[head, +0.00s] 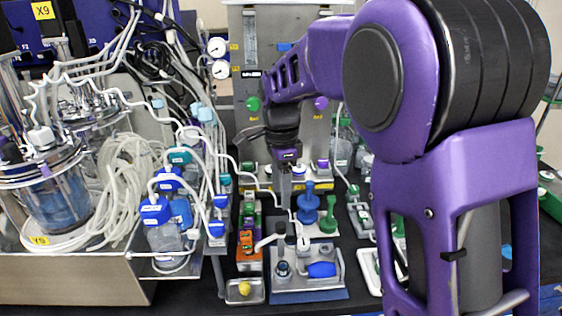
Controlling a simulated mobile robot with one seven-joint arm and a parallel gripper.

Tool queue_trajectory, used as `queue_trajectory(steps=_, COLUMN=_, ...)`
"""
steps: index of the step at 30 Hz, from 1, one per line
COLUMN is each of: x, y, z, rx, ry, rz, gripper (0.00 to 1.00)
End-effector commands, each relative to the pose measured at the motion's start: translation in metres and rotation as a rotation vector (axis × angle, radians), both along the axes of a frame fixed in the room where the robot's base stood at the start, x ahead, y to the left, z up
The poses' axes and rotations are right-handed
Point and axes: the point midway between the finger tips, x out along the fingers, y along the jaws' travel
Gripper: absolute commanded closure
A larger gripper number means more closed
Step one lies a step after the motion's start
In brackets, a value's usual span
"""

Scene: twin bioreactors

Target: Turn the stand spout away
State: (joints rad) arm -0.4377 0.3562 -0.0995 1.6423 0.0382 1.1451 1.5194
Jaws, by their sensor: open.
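A small grey stand (281,252) with a dark top rises from a metal tray (318,292) at the front of the bench. A short white spout (268,241) sticks out from its upper part toward the left and slightly down. My gripper (285,203) points down above and behind the stand, apart from the spout as far as I can see. It is open, with no object visible in it. The fingers appear almost edge-on, so the gap between them is hard to see.
Blue (308,204) and green (328,215) pegs stand close to my gripper's right. Orange and green blocks (247,245) stand left. Blue-capped bottles (160,225) and hoses crowd the left. A white tube crosses near my gripper.

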Motion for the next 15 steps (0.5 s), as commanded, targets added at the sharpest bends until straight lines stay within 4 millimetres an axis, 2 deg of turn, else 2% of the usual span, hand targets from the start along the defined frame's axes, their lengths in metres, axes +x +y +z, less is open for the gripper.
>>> queue_trajectory(steps=1, x=0.001, y=0.000, z=0.014, rx=0.002, ry=-0.005, rz=0.000, gripper=0.36)
queue_trajectory(steps=6, x=0.000, y=0.000, z=0.049, rx=0.001, ry=-0.003, rz=0.000, gripper=0.36)
queue_trajectory(steps=10, x=0.001, y=0.000, z=0.066, rx=0.001, ry=-0.002, rz=0.000, gripper=0.36)
queue_trajectory(steps=15, x=0.000, y=0.000, z=0.075, rx=0.000, ry=0.000, rz=-0.001, gripper=0.36)
